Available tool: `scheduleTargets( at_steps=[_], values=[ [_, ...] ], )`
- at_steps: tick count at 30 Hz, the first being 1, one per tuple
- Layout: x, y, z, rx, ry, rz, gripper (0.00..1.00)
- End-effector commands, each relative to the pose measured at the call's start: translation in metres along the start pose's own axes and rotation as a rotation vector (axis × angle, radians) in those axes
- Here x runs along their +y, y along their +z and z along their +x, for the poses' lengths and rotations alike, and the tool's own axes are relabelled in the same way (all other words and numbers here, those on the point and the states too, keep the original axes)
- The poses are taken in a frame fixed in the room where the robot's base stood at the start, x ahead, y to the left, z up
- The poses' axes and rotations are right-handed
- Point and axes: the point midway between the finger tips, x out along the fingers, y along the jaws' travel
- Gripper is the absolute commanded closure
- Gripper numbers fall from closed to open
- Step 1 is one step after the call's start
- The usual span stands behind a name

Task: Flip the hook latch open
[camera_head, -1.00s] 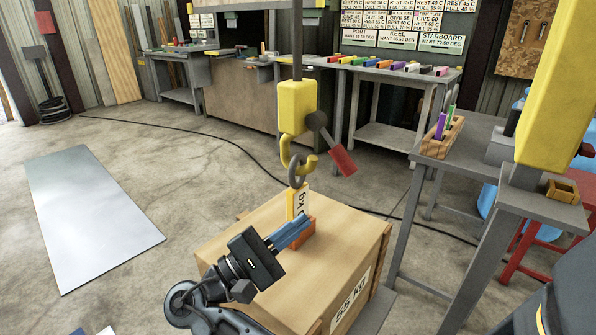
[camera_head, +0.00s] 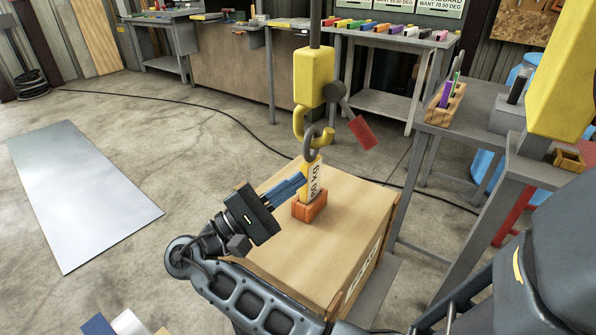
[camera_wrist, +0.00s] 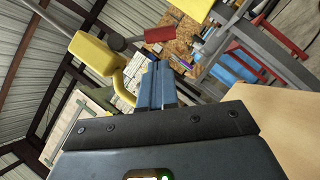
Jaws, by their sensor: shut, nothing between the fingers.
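A yellow hoist block (camera_head: 314,78) hangs from a grey rod, with a yellow hook (camera_head: 300,125) below it. A dark round pivot with an arm and a red tab (camera_head: 361,132) sticks out from its right side, angled down to the right. The hook passes near or through a grey ring (camera_head: 316,141) above a yellow "kg" tag standing in an orange base on a wooden crate (camera_head: 345,215). My gripper (camera_head: 303,180) has blue fingers, shut and empty, just left of the tag. In the wrist view the fingers (camera_wrist: 156,85) point toward the hook (camera_wrist: 122,88), with the red tab (camera_wrist: 159,34) beyond.
A grey bench (camera_head: 475,150) with a wooden block of coloured pieces stands right. A yellow column (camera_head: 563,70) hangs at the upper right. A pale sheet (camera_head: 80,190) lies on the floor at left. A black cable crosses the floor behind the crate.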

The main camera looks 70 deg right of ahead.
Motion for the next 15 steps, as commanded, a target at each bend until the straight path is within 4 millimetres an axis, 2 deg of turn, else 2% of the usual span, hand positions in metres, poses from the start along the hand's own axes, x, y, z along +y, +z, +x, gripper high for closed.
scheduleTargets(
  at_steps=[9,15],
  values=[
    [0.001,0.002,0.065,-0.003,-0.002,-0.002,1.0],
    [0.001,0.002,0.097,-0.002,-0.001,0.0,1.0]
  ],
)
